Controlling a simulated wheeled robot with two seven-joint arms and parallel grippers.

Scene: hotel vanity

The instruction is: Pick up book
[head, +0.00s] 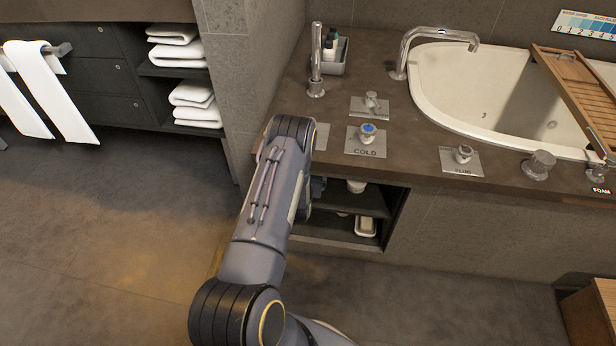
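No book can be made out in the head view. One of my arms rises from the bottom middle and bends at the edge of the bath counter (400,178). The part beyond the bend is mostly hidden behind the arm, and no gripper fingers show. My other arm is out of the picture. Below the counter is an open shelf niche (345,205) holding a few small pale items, including a white dish (365,226). The arm covers the niche's left part.
The counter carries a tall faucet (316,60), a bottle tray (336,52), knobs on metal plates and a sunken bathtub (480,95) with a wooden rack (578,88). Folded towels (180,50) fill shelves at left. A wooden piece (592,318) stands lower right. The left floor is clear.

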